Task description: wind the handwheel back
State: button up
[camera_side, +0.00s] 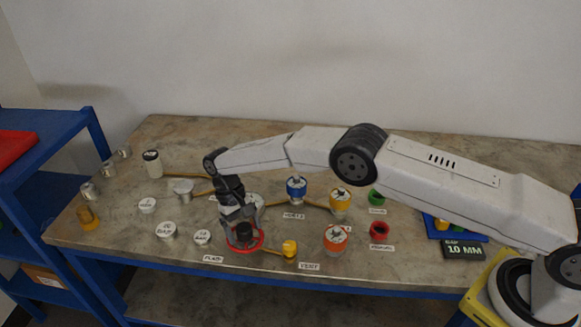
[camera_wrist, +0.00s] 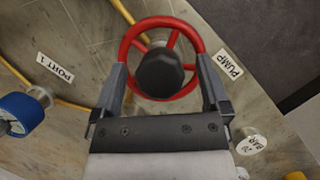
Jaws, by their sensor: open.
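The red handwheel (camera_side: 240,250) sits low over the bench beneath my gripper (camera_side: 244,226) in the side view. In the wrist view the handwheel (camera_wrist: 165,22) shows its red rim, red spokes and a dark round hub (camera_wrist: 160,74). My gripper (camera_wrist: 162,62) is open, with one finger on the left and one on the right of the wheel, both close to the rim. I cannot tell whether the fingers touch it. The near part of the rim is partly hidden by the gripper, and the wheel's stem is hidden.
A blue vessel (camera_side: 296,189) stands behind, also seen in the wrist view (camera_wrist: 22,112). White-lidded pots (camera_side: 166,231) stand left. A blue rack (camera_side: 60,150) flanks the bench.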

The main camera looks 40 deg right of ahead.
jog(key=shift+v, duration=3.7)
jog(key=shift+r, duration=0.15)
jog(key=s+d+r+t, duration=0.2)
jog(key=s+d+r, duration=0.15)
jog(key=d, duration=0.35)
jog(key=s+d+r+t, duration=0.2)
jog(key=d+r, duration=0.3)
jog(key=d, duration=0.1)
jog(key=s+d+t, duration=0.1)
jog(key=s+d, duration=0.3)
jog(key=s, duration=0.6)
jog(key=s+d+t, duration=0.2)
jog(key=s+d, duration=0.2)
jog(key=s, duration=0.7)
jog(key=shift+s+d+r+m, duration=0.2)
jog(key=shift+s+d+m, duration=0.1)
jog(key=shift+s+d, duration=0.05)
